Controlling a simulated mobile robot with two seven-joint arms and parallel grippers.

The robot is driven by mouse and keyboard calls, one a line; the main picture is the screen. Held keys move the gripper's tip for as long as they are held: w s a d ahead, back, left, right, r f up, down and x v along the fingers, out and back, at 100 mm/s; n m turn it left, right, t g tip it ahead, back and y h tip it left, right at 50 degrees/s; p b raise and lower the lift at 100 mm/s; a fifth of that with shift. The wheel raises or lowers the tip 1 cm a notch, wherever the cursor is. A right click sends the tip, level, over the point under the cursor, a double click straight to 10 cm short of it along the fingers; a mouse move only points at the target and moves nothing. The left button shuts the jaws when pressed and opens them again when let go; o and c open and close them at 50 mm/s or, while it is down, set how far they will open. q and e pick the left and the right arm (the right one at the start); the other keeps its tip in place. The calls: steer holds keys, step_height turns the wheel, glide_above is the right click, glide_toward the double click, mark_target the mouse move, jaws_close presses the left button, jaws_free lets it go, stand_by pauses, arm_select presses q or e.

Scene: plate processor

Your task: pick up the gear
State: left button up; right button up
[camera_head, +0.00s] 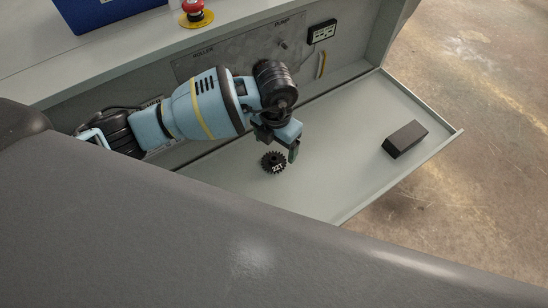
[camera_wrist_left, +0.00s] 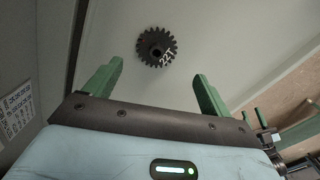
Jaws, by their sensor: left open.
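The gear (camera_head: 273,162) is small, black and toothed, marked "22T". It lies flat on the light grey shelf (camera_head: 330,150) of the machine. My left gripper (camera_head: 279,146) is above the shelf, close to the gear in the head view. In the left wrist view the gear (camera_wrist_left: 157,47) lies beyond the two green fingertips, a little left of the middle of the gap between them. The left gripper (camera_wrist_left: 157,78) is open with nothing between its fingers.
A dark block (camera_head: 405,139) lies on the shelf to the right. A raised lip edges the shelf. Behind it stands a panel (camera_head: 240,52) with a knob, a small black box (camera_head: 322,31) and a yellow handle. A red emergency button (camera_head: 193,12) and blue bin (camera_head: 105,12) are above.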

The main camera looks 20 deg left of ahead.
mark_target(273, 157)
arm_select(q)
steer(key=shift+f, duration=0.95)
steer(key=shift+a+f, duration=0.1)
steer(key=shift+f, duration=0.1)
steer(key=f, duration=0.4)
steer(key=shift+a+f, duration=0.1)
steer(key=shift+a, duration=0.1)
steer(key=shift+f, duration=0.35)
arm_select(e)
steer(key=shift+w+r, duration=0.1)
steer(key=shift+w, duration=0.45)
arm_select(q)
steer(key=c, duration=1.1)
steer(key=shift+o, duration=0.2)
arm_select(e)
steer(key=shift+s, duration=0.4)
arm_select(q)
steer(key=shift+r, duration=0.15)
